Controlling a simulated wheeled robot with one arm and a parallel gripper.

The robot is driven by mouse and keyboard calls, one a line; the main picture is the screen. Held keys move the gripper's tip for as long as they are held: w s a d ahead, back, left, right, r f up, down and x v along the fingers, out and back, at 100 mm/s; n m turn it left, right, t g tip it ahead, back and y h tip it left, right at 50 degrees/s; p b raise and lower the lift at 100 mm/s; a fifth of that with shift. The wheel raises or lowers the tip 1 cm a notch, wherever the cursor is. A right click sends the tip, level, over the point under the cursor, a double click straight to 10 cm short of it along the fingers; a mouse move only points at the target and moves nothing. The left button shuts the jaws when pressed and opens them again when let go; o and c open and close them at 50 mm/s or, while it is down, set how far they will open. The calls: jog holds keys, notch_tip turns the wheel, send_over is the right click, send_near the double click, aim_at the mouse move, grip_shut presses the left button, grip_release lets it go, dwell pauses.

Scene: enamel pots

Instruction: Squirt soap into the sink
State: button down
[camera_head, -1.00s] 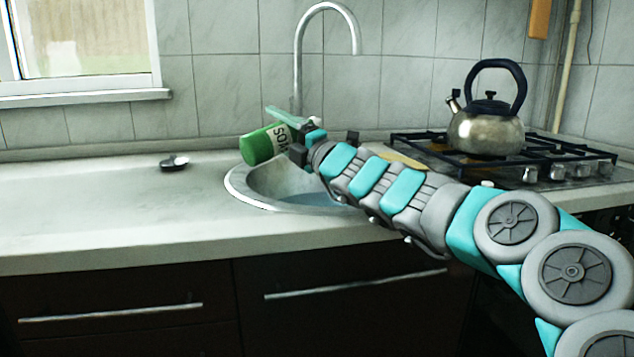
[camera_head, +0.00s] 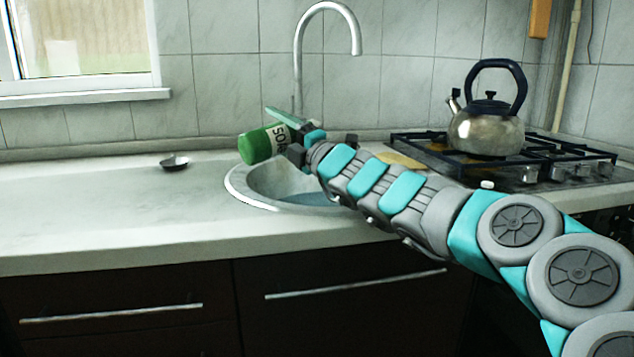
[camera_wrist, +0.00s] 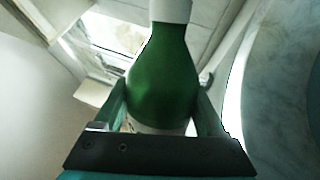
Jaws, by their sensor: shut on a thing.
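My gripper (camera_head: 284,133) is shut on a green soap bottle (camera_head: 257,147) with a white label. The bottle is tilted, nearly on its side, in the air over the back left of the sink. In the wrist view the bottle (camera_wrist: 162,82) stands out between my two fingers (camera_wrist: 163,112), its narrow neck and white cap at the top edge. The round metal sink (camera_head: 238,193) is set in the counter, with bluish water low in its bowl. My arm covers the sink's right side.
The tall curved tap (camera_head: 297,70) rises behind the bottle. A small dark dish (camera_head: 174,162) lies on the counter (camera_head: 95,205) to the left, which is otherwise clear. A kettle (camera_head: 487,130) stands on the hob (camera_head: 575,160) at right.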

jog(key=shift+m+p, duration=0.3)
jog(key=shift+m, duration=0.2)
dwell(1.8)
jog(key=shift+t, duration=0.3)
jog(key=shift+w+d+f+n+b, duration=0.1)
jog(key=shift+f+n+b, duration=0.05)
jog(key=shift+n+b, duration=0.4)
jog(key=shift+w+d+n+g+b, duration=0.25)
jog(key=shift+n+g+b, duration=0.25)
jog(key=shift+n, duration=0.35)
jog(key=shift+s+r+y, duration=0.1)
jog(key=shift+r+y, duration=0.2)
jog(key=shift+r+n, duration=0.1)
jog(key=shift+n, duration=0.3)
